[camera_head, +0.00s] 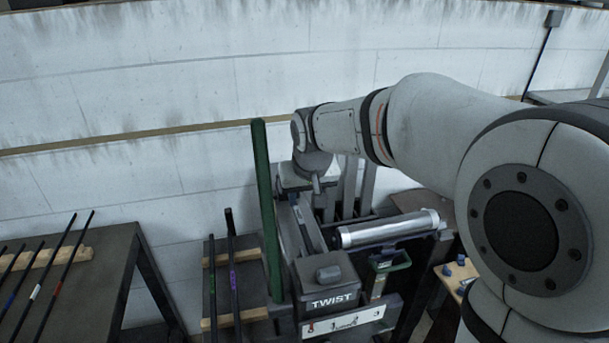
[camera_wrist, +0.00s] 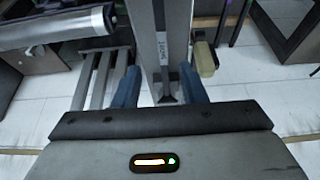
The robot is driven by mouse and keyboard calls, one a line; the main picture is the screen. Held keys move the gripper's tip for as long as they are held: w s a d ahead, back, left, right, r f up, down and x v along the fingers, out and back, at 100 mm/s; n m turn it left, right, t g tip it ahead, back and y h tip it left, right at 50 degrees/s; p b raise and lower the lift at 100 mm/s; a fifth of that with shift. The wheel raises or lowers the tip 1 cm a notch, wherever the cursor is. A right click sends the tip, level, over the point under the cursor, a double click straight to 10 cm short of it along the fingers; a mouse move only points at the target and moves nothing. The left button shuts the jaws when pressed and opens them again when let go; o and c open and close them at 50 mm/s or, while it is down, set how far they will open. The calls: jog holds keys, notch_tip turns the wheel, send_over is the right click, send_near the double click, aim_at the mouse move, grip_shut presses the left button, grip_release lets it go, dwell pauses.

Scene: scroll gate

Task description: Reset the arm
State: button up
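My arm reaches in from the right in the head view, bent down over the machine marked TWIST (camera_head: 331,302). In the wrist view my gripper (camera_wrist: 160,80) shows two blue fingers set well apart. A grey upright bar of the machine (camera_wrist: 160,45) shows between and beyond them. I see no finger touching it, though the depth is hard to judge. In the head view the fingers are mostly hidden behind my wrist.
A silver roller (camera_head: 388,229) lies across the machine, right of a tall green post (camera_head: 267,210). Dark rods (camera_head: 233,275) lean on a wooden rack left of the post. A dark table (camera_head: 100,262) with more rods stands at the left. Blue pieces (camera_head: 456,267) sit at lower right.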

jog(key=s+d+f+m, duration=0.1)
jog(key=s+d, duration=0.7)
jog(key=s, duration=0.3)
jog(key=s+d+f+m+g+h, duration=0.1)
jog(key=s+d+f+m, duration=0.1)
jog(key=s+d, duration=0.6)
jog(key=s, duration=0.3)
jog(key=shift+d, duration=0.4)
jog(key=shift+a, duration=0.1)
jog(key=shift+c, duration=0.2)
